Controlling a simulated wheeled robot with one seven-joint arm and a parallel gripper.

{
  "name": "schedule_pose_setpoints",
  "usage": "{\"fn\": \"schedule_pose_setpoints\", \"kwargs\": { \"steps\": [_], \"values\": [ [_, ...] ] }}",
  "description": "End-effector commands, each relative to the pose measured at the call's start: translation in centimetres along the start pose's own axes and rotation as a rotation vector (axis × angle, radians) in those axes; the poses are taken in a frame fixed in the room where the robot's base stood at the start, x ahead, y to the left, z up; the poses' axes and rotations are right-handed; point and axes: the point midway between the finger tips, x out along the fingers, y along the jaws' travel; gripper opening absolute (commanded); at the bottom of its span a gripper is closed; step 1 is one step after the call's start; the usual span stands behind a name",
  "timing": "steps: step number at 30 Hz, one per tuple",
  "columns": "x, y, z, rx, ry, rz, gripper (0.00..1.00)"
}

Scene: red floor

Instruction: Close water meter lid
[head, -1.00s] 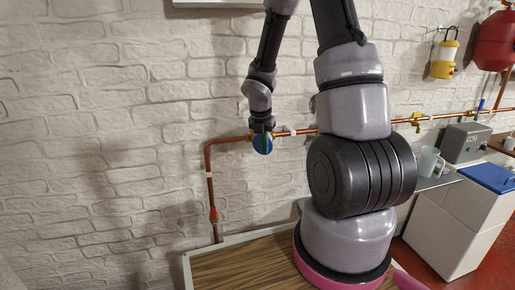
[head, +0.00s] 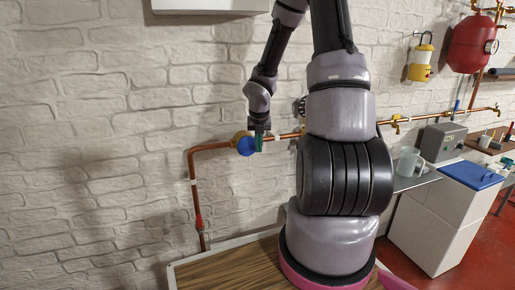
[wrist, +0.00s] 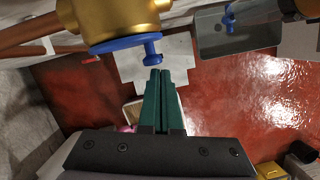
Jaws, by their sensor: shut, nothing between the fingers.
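The water meter is a brass body (head: 239,135) on the copper pipe by the white brick wall. Its blue lid (head: 246,147) shows as a disc at the front of the brass body. In the wrist view the brass body (wrist: 115,14) is at the top, with the blue lid (wrist: 122,44) seen nearly edge-on along its lower side and a small blue knob at its right end. My gripper (head: 259,145) is just right of the lid. In the wrist view its green fingers (wrist: 161,73) are shut and empty, with tips just below the knob; contact is unclear.
The copper pipe (head: 196,200) bends down left of the meter and runs right along the wall. A wooden surface (head: 230,268) lies below. Red floor is open beyond.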

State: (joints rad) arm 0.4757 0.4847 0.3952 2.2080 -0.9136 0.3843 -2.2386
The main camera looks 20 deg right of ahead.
Motion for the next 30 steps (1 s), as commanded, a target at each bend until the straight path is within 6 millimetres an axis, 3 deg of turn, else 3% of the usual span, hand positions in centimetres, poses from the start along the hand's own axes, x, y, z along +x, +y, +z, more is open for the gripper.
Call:
{"fn": "schedule_pose_setpoints", "kwargs": {
  "steps": [20, 30],
  "values": [
    [0.1, 0.0, 0.2, 0.0, 0.0, 0.0, 0.0],
    [0.2, 1.3, 0.8, -0.002, 0.0, 0.002, 0.0]
  ]
}}
